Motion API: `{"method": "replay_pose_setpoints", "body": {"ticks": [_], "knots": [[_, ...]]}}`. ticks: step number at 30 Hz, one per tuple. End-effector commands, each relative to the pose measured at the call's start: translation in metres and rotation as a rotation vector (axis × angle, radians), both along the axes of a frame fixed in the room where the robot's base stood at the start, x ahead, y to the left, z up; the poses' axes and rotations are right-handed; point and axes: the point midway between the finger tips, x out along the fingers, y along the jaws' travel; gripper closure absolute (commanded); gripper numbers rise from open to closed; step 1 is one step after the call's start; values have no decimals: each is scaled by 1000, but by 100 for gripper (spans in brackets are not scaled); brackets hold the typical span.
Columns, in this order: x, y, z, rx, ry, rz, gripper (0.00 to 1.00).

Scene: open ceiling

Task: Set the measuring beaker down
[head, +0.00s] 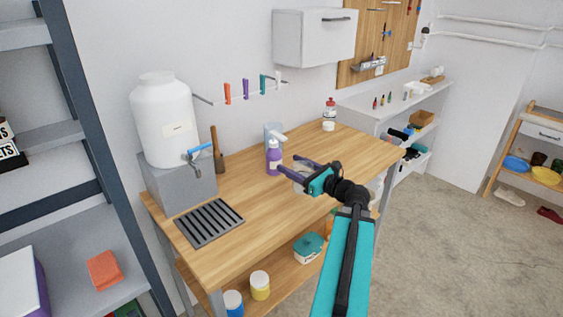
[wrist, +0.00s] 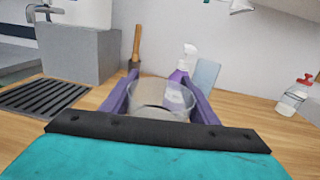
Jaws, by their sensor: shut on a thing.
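The measuring beaker (wrist: 160,97) is a clear, round vessel between the two purple fingers of my gripper (wrist: 163,92) in the wrist view. My gripper is shut on it. In the head view, my gripper (head: 293,174) is over the middle of the wooden workbench (head: 245,214), and the beaker (head: 300,175) shows faintly between its fingers. I cannot tell whether the beaker's base touches the bench top.
A purple spray bottle (head: 273,158) stands behind my gripper. A white tank (head: 165,118) on a grey block (head: 178,185) and a black drain grate (head: 209,222) are at the left. A red-capped bottle (head: 329,107) stands at the back. The bench's right part is fairly clear.

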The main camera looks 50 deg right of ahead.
Motion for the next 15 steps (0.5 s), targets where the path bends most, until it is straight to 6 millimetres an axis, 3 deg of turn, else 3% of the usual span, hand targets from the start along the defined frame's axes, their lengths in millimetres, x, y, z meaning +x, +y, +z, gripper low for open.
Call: {"method": "replay_pose_setpoints", "body": {"ticks": [15], "knots": [[60,-31,-5,1,0,1,71]]}}
